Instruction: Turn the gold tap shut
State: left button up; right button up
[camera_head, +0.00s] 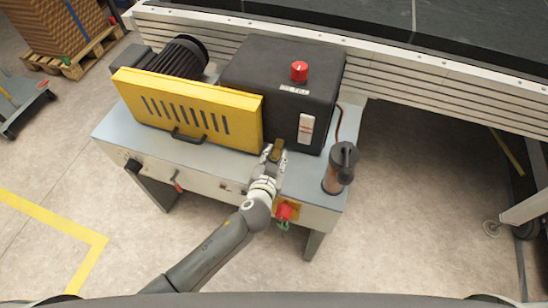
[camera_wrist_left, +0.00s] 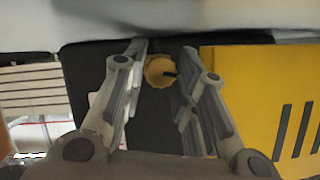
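The gold tap (camera_head: 278,145) sits at the front of the machine, just below the dark box. In the left wrist view the tap (camera_wrist_left: 157,72) is a round gold piece with a dark mark on its right part. My left gripper (camera_head: 270,153) is at the tap, its arm coming up from below. In the left wrist view the fingers of the gripper (camera_wrist_left: 162,62) are apart, one on each side of the tap. Whether either finger touches it I cannot tell. The gripper hides part of the tap in the head view. My right gripper is not in view.
A black box (camera_head: 275,75) with a red knob (camera_head: 299,71) stands behind the tap. A yellow guard (camera_head: 180,112) is to the left. A cylindrical reservoir (camera_head: 335,175) stands to the right. A red switch (camera_head: 284,211) is on the front panel, close to my wrist.

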pick_arm(q)
jog(key=o, duration=0.3)
jog(key=v, duration=1.2)
